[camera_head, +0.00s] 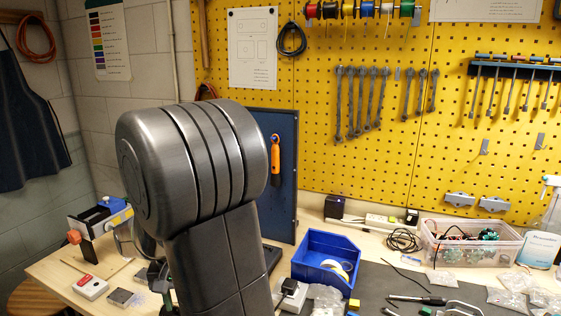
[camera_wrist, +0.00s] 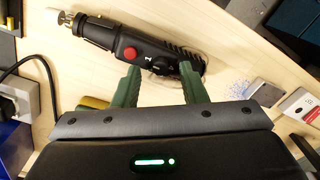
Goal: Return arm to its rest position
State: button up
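In the wrist view, the green fingers of my gripper (camera_wrist: 160,80) stand apart, with bare wood between them. A black hand tool (camera_wrist: 150,50) with a red button and a metal tip lies across the picture just beyond the fingertips. The right finger overlaps its lower edge; I cannot tell whether they touch. Nothing is clamped between the fingers. In the head view, my large dark arm stands in front of the bench (camera_head: 40,270) and hides its middle. My gripper is mostly hidden there.
A blue bin (camera_head: 310,262) stands right of my arm. A clear box of parts (camera_head: 470,245) is farther right. A blue-and-orange device (camera_head: 100,215) and a small red-and-white box (camera_head: 90,287) are at left. A yellow pegboard (camera_head: 350,160) with tools rises behind the bench.

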jog(key=shift+f, duration=0.55)
jog(key=n, duration=0.5)
jog(key=shift+r+b, duration=0.1)
jog(key=shift+b, duration=0.25)
jog(key=n, duration=0.5)
jog(key=shift+n+b, duration=0.3)
jog(key=shift+b, duration=0.1)
jog(key=n+b, duration=0.1)
jog(key=n, duration=0.4)
jog(key=shift+n, duration=0.3)
jog(key=n+b, duration=0.1)
jog(key=n, duration=0.3)
jog(key=shift+a+n+h, duration=0.1)
jog(key=shift+n+h, duration=0.2)
jog(key=shift+n, duration=0.1)
